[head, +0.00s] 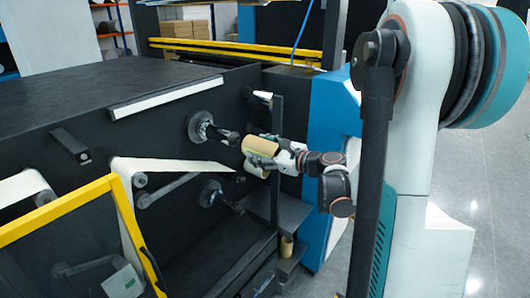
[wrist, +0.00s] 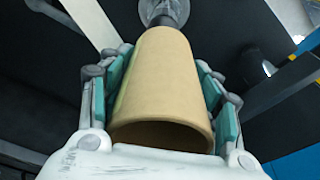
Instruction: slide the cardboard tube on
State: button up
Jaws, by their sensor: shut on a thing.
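My gripper (head: 262,160) is shut on the tan cardboard tube (head: 258,146), with its teal pads on both sides. In the wrist view the tube (wrist: 162,85) points away from the camera, its near open end facing me. The upper shaft (head: 215,131) sticks out of a round flange on the dark machine panel. In the wrist view this shaft (wrist: 165,12) lies just beyond the tube's far end, roughly in line with it. Whether its tip is inside the tube is hidden.
A lower shaft (head: 222,198) with its own flange sits below. A white web (head: 175,165) runs over rollers to the left. An open yellow-framed guard (head: 65,208) stands at front left. Another tube (head: 286,246) stands on a low shelf. A dark upright (head: 276,165) is close beside my gripper.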

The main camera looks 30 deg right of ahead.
aim_at(220, 133)
jog(key=shift+a+r+x, duration=0.2)
jog(key=shift+r+x, duration=0.25)
jog(key=shift+x, duration=2.45)
jog(key=shift+a+r+x, duration=0.15)
jog(key=shift+r+x, duration=0.25)
jog(key=shift+x, duration=2.55)
jog(key=shift+a+r+x, duration=0.2)
jog(key=shift+r+x, duration=0.25)
jog(key=shift+x, duration=2.45)
jog(key=shift+w+r, duration=0.1)
jog(key=shift+w, duration=0.05)
jog(key=shift+w+a+r, duration=0.1)
jog(key=shift+w+r, duration=0.1)
jog(key=o, duration=1.1)
jog(key=shift+o, duration=0.2)
jog(key=shift+s, duration=0.1)
